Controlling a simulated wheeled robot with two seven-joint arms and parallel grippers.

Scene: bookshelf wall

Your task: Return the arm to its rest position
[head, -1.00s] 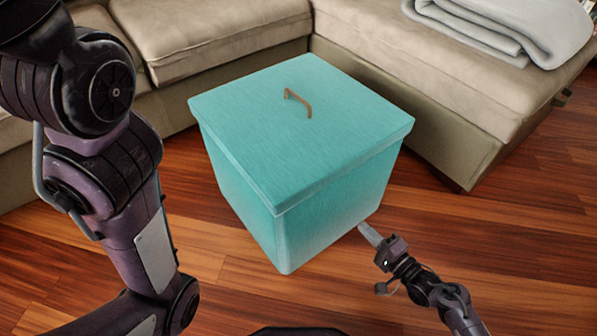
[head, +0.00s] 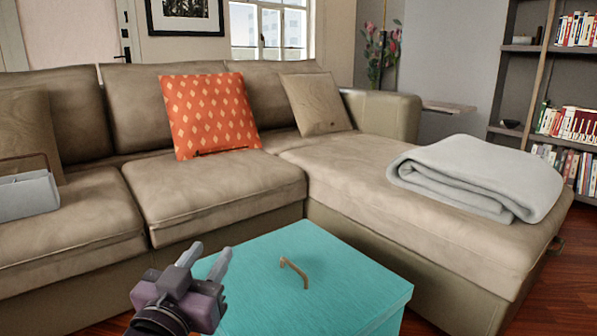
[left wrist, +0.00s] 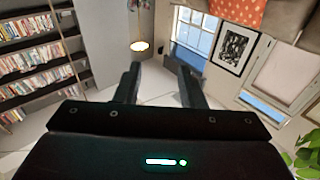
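My left gripper (head: 207,262) is raised at the lower left of the head view, in front of the left edge of the teal box. Its two fingers are apart and point up. In the left wrist view the gripper (left wrist: 160,82) shows both dark fingers apart with nothing between them. The teal box (head: 330,290) has its lid on, with a small tan handle on top. My right gripper is not in the head view now.
A beige sofa (head: 215,200) with a chaise stands behind the box. An orange pillow (head: 208,112), a tan pillow (head: 317,104) and a folded grey blanket (head: 480,175) lie on it. A grey caddy (head: 28,195) sits at the left. A bookshelf (head: 575,95) stands at the right.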

